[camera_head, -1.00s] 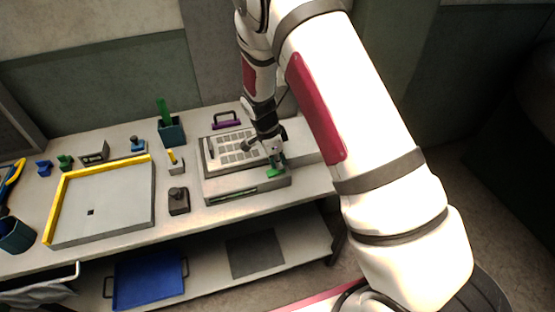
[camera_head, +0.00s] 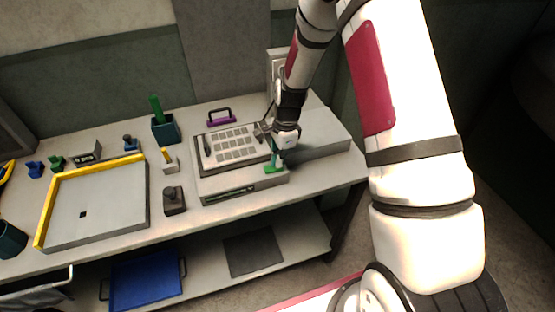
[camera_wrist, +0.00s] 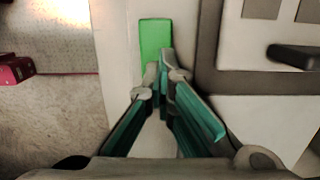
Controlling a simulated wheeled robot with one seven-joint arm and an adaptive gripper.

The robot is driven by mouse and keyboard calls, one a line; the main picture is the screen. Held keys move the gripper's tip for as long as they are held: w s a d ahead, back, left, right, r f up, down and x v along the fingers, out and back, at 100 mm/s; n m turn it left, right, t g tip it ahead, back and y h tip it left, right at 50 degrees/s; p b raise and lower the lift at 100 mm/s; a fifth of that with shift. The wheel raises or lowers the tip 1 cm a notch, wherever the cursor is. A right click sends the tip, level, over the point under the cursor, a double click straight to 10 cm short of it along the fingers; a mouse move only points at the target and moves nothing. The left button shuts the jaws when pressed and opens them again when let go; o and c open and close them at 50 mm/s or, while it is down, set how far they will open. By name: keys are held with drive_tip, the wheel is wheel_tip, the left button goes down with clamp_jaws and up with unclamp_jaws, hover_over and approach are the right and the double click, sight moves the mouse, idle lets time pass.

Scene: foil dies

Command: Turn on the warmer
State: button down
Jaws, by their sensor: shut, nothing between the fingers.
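The warmer (camera_head: 213,186) is a low pale box on the bench, with a gridded plate (camera_head: 234,131) on top. A green switch-like piece (camera_head: 269,169) sits near its front right corner; it is a green rectangle in the wrist view (camera_wrist: 155,38). My gripper (camera_head: 277,163) points down at this green piece, its fingers shut with nothing between them. In the wrist view my fingertips (camera_wrist: 164,70) overlap the near end of the green rectangle. I cannot tell whether they touch it or which way it is set.
A dark-knobbed block (camera_head: 174,203) and a small yellow-topped block (camera_head: 170,163) stand left of the warmer. A purple handle (camera_head: 221,117) lies behind it. A grey, yellow-edged tray (camera_head: 120,205) is further left. A bare pale slab (camera_head: 318,135) is to the right.

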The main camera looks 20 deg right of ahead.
drive_tip(key=shift+s+a+f, duration=0.2)
drive_tip(key=shift+s+f, duration=0.05)
drive_tip(key=shift+f, duration=0.05)
drive_tip(key=shift+a+r, duration=0.1)
drive_tip(key=shift+a, duration=0.75)
drive_tip(key=shift+r, duration=0.35)
wheel_tip(320, 180, up, 14)
drive_tip(key=d, duration=0.2)
drive_tip(key=shift+w+d, duration=0.25)
drive_tip(key=shift+d, duration=0.1)
